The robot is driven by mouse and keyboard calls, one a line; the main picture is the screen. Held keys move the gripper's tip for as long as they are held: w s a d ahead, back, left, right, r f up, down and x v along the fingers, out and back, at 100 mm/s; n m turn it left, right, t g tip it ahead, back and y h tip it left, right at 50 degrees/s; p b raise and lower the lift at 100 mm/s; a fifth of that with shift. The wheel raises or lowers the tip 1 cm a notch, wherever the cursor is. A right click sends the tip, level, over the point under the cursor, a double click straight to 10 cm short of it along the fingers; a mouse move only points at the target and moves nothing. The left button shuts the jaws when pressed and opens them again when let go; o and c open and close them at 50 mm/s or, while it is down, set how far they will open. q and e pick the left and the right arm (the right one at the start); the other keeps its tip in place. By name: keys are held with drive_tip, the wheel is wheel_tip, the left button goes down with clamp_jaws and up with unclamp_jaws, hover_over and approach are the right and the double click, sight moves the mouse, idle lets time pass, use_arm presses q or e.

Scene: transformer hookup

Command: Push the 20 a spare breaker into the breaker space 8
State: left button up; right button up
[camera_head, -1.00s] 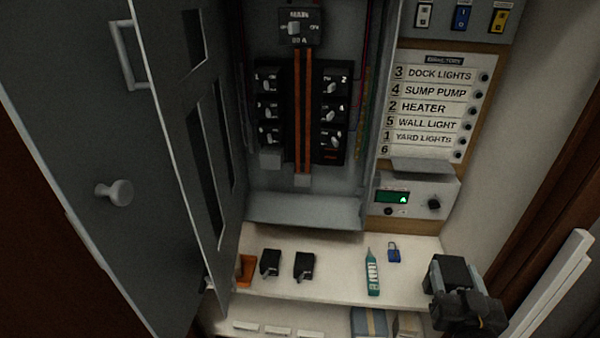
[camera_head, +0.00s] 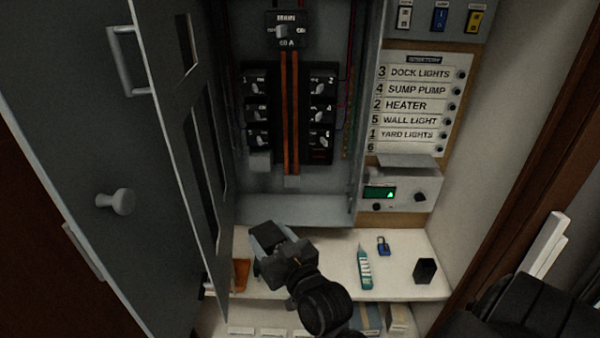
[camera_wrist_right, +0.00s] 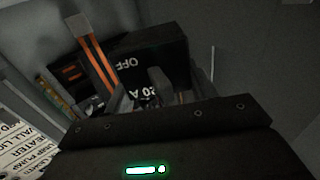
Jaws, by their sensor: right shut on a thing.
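My right gripper (camera_head: 268,243) reaches over the left part of the shelf below the panel. It is shut on the 20 A spare breaker (camera_wrist_right: 145,55), a black block whose face reads "OFF" and "20 A" upside down in the right wrist view. In the head view the gripper and wrist mostly hide the breaker; whether it touches the shelf cannot be told. Breaker space 8 (camera_head: 319,156) appears as the dark place at the bottom of the panel's right column, below the breakers. The other spare breaker is not visible behind my arm. My left gripper is not in view.
The open grey door (camera_head: 170,130) stands left of the panel. An orange item (camera_head: 241,274) lies by the door on the shelf. A teal tester (camera_head: 365,268), a blue padlock (camera_head: 384,245) and a black holder (camera_head: 425,271) are to the right. Copper bars (camera_head: 290,110) run down the panel.

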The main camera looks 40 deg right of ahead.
drive_tip(key=w+d+r+m+g+h+p, duration=0.1)
drive_tip(key=w+d+r+m+h+p, duration=0.2)
drive_tip(key=d, duration=0.6)
drive_tip(key=w+d+r+m+g+h+p, duration=0.2)
drive_tip(key=w+d+m+h+p, duration=0.2)
drive_tip(key=d+h+p, duration=0.3)
drive_tip(key=d+p, duration=0.3)
drive_tip(key=shift+d+r+g, duration=0.15)
drive_tip(key=shift+r+g, duration=0.15)
drive_tip(key=shift+r, duration=0.1)
drive_tip(key=shift+b+x, duration=0.55)
drive_tip(key=shift+x, duration=2.35)
drive_tip(key=shift+r, duration=0.1)
